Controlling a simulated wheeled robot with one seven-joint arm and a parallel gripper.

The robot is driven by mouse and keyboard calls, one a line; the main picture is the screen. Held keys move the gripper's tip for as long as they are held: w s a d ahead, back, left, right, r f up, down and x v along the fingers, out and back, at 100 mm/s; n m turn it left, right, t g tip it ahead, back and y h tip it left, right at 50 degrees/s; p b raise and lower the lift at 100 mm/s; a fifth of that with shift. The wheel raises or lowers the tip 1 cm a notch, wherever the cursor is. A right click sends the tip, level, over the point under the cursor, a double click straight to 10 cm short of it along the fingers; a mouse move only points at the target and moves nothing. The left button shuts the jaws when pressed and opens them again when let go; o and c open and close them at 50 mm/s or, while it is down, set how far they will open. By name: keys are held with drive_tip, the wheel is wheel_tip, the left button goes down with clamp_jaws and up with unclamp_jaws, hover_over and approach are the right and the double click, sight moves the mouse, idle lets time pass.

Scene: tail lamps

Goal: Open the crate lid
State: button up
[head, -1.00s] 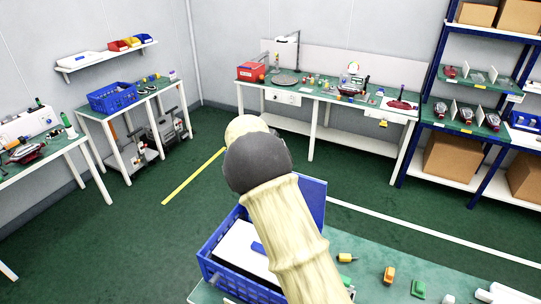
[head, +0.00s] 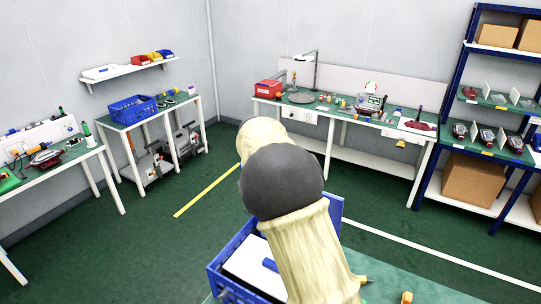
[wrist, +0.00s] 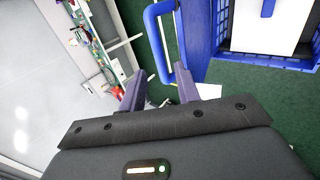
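The blue crate (head: 216,278) stands on the near table, partly hidden behind my arm. Its blue lid (head: 331,207) is raised at the crate's far right side, and the crate is open at the top. In the wrist view the lid (wrist: 200,28) shows edge-on beside the crate (wrist: 268,60), with a blue loop handle (wrist: 151,27) on its outer side. My gripper (wrist: 160,88) is open, its two fingers apart near the lower end of the handle. I cannot tell whether they touch it. My gripper is hidden in the head view.
A white panel-like thing (head: 246,257) with a blue piece (head: 270,265) is in the crate. The near green table (head: 385,285) holds a small orange thing (head: 406,297). Workbenches and a blue shelf rack (head: 428,180) stand farther back. Green floor lies between.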

drive_tip(key=b+v, duration=0.2)
drive_tip(key=v, duration=0.8)
drive_tip(key=s+d+f+m+g+y+b, duration=0.1)
drive_tip(key=s+d+f+m+g+y, duration=0.3)
drive_tip(key=s+d+f, duration=0.7)
drive_tip(key=s+d+f+m, duration=0.1)
drive_tip(key=s+f+m, duration=0.2)
drive_tip(key=s, duration=0.6)
drive_tip(key=s+d+f+m+b, duration=0.1)
drive_tip(key=s+f+m, duration=0.3)
drive_tip(key=s+f, duration=0.4)
drive_tip(key=shift+s+d+m, duration=0.3)
drive_tip(key=shift+s+d, duration=0.2)
drive_tip(key=shift+d, duration=0.1)
